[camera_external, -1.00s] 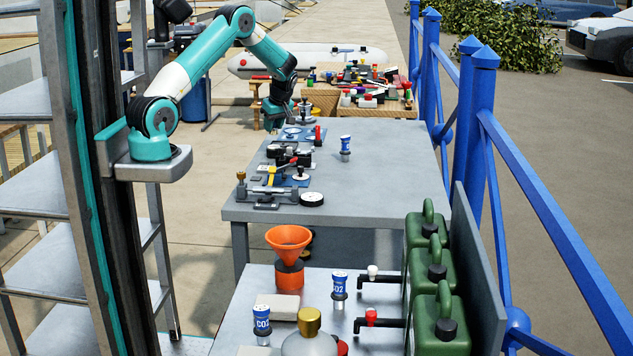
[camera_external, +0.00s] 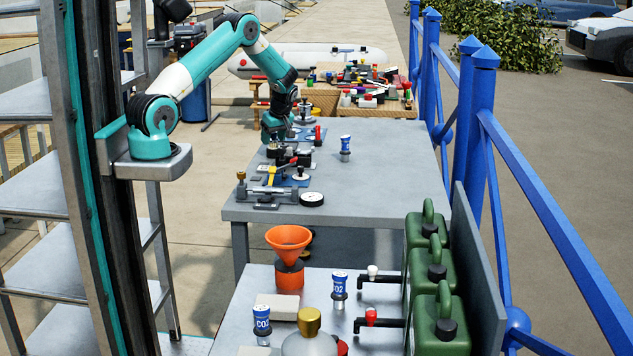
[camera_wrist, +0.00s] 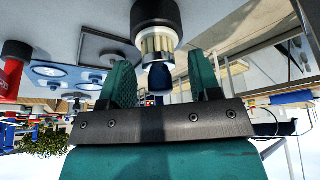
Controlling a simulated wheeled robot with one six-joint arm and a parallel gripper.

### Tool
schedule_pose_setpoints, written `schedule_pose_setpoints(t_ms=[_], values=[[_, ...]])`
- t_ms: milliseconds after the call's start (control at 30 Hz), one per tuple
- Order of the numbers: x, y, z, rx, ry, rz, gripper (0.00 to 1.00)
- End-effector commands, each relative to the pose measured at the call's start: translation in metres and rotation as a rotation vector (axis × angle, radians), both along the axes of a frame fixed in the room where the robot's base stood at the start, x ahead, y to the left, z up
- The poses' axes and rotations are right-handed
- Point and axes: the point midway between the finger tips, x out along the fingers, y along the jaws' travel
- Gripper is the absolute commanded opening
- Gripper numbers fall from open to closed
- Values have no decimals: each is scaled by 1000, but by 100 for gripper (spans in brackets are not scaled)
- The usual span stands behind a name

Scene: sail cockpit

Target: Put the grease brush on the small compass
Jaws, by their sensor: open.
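My gripper (camera_wrist: 163,80) is open, with one teal finger on each side of a standing thing in the wrist view. That thing, perhaps the grease brush (camera_wrist: 157,42), has a black round part, a pale ridged band and a dark blue end. It seems to stand on the grey table, and I cannot tell whether the fingers touch it. In the external view my gripper (camera_external: 274,138) is low over the far left edge of the table. A round black piece with a pale face (camera_external: 312,199) lies near the front edge; I cannot tell whether it is the small compass.
A blue panel with pale discs (camera_wrist: 60,74) and a red thing (camera_wrist: 14,65) are left of my gripper in the wrist view. Black fittings (camera_external: 288,156) crowd the table's left side. A blue-topped cylinder (camera_external: 345,147) stands alone. The table's right half (camera_external: 395,180) is clear.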

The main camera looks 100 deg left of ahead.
Motion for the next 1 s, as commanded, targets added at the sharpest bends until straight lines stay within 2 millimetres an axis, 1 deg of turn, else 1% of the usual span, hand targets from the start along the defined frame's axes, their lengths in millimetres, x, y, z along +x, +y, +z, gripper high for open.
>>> schedule_pose_setpoints(t_ms=[167,267,500,600,700,833,1000], values=[[3,-1,9,3,-1,-1,57],[8,-6,25,4,-3,-2,57],[22,-21,74,3,-3,-2,57],[27,-26,91,3,-2,-2,57],[31,-29,104,1,-1,-1,57],[33,-32,112,1,-1,0,57],[33,-33,114,0,0,-1,57]])
